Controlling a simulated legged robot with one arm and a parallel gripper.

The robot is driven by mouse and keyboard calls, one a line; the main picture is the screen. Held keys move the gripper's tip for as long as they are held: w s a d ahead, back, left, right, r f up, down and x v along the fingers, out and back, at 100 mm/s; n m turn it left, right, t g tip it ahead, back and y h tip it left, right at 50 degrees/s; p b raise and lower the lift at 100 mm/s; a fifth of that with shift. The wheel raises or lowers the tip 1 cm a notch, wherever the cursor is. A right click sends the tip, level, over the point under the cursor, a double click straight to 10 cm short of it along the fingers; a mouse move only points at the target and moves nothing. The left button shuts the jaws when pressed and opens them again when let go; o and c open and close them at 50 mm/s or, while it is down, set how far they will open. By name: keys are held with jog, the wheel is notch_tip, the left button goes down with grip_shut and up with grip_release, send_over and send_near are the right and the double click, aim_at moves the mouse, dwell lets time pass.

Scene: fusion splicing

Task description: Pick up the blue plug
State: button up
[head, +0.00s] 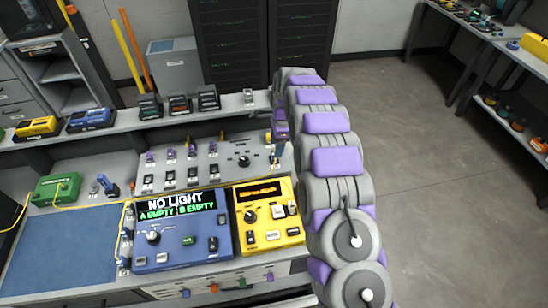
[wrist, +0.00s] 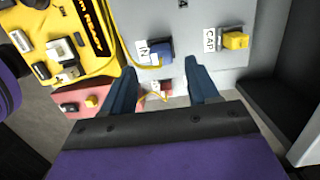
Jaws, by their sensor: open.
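A blue plug (wrist: 161,52) sits at a socket beside a label reading "IN" on a light grey panel in the wrist view. My gripper (wrist: 156,60) is open, with one dark blue finger on each side of the plug in this view. I cannot tell whether the fingers touch the plug or how far they are from it. In the head view my gripper (head: 276,153) is at the right end of the grey panel, partly hidden by my arm. The plug cannot be made out clearly there.
A yellow plug (wrist: 236,40) sits by a "CAP" label to the right. A yellow device (wrist: 75,40) is close on the left, and a thin yellow cable runs near the blue plug. The blue device (head: 178,230) reads "NO LIGHT". Open floor (head: 440,190) lies to the right.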

aim_at(273, 152)
jog(key=f, duration=0.2)
jog(key=a+f+b, duration=0.1)
jog(key=f, duration=0.2)
jog(key=shift+a, duration=0.1)
jog(key=shift+r, duration=0.1)
jog(key=shift+c, duration=0.4)
jog(key=c, duration=1)
jog(key=shift+o, duration=0.2)
jog(key=shift+r, duration=0.1)
notch_tip(273, 152, up, 4)
jog(key=shift+f+p, duration=0.2)
jog(key=shift+p, duration=0.3)
jog(key=s+a+p, duration=0.1)
jog(key=s+a, duration=0.1)
jog(key=s, duration=0.5)
jog(key=s+a+r+p, duration=0.1)
jog(key=s, duration=0.7)
jog(key=shift+s+a, duration=0.3)
jog(key=shift+a, duration=0.1)
jog(key=shift+r, duration=0.1)
